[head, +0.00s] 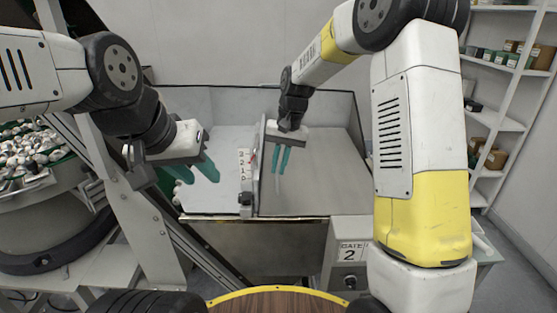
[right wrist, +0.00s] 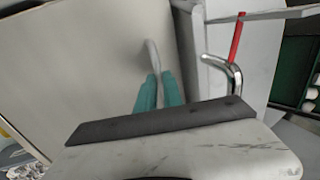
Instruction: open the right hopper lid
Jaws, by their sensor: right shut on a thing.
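The right hopper lid (head: 318,178) is a plain grey panel over the right half of the hopper, and it looks flat and closed. It fills the left of the right wrist view (right wrist: 75,70). Its pale upright handle (right wrist: 153,56) stands near the lid's left side in the head view. My right gripper (head: 280,162) points down at the handle, its teal fingers close together and shut on it. The fingers hide the handle's gripped end. My left gripper (head: 192,174) is open and empty, with its teal fingers apart above the hopper's paler left half (head: 222,190).
A divider carries a numbered white scale (head: 244,166) with a red mark. A bent metal rod with a red part (right wrist: 237,40) stands beside the lid. A box marked GATE 2 (head: 350,252) is in front. Shelves (head: 497,115) stand at right, and a bowl of caps (head: 35,150) at left.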

